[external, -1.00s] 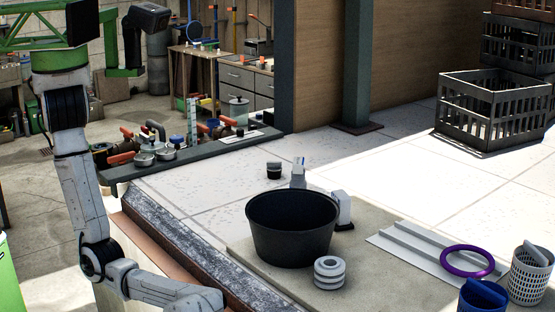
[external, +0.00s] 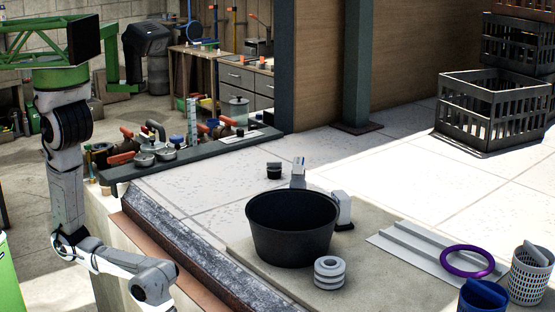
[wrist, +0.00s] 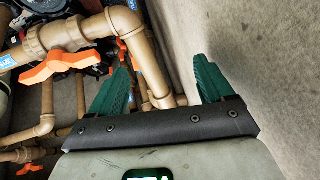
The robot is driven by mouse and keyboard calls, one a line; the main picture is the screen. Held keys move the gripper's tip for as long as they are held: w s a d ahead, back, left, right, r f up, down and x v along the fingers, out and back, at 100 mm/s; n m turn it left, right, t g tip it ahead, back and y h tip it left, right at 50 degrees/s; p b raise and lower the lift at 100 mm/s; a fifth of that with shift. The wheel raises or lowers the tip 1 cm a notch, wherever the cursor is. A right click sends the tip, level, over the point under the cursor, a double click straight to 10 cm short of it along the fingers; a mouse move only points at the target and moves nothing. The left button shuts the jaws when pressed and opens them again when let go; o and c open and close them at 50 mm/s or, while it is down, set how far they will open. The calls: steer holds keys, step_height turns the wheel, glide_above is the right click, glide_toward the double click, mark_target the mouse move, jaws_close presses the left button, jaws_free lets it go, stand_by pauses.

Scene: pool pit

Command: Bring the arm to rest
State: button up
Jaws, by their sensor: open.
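My arm hangs at the left of the external view, bent at the elbow, with its forearm reaching down and right beside the stone edge. My gripper lies beyond the bottom of the external view. In the wrist view my gripper (wrist: 168,88) shows two green fingers standing wide apart with nothing held between them. Behind the fingers are tan pipes (wrist: 132,45) with an orange valve handle (wrist: 55,65), and a pale wall (wrist: 260,60) runs along the right. I cannot tell how far the fingers are from the pipes.
A dark stone edge (external: 185,247) borders the tiled deck beside my arm. On the deck stand a black tub (external: 290,230), a grey ringed part (external: 329,272), a purple ring (external: 467,261) and a perforated basket (external: 531,275). Black crates (external: 493,112) stand at the back right.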

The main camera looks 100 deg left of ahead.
steer(key=s+a+r+n+g+y, duration=0.2)
steer(key=s+a+r+n+g, duration=0.1)
steer(key=s+a+n, duration=0.5)
steer(key=shift+s+g, duration=0.8)
steer(key=shift+s, duration=0.4)
steer(key=shift+a+r, duration=0.1)
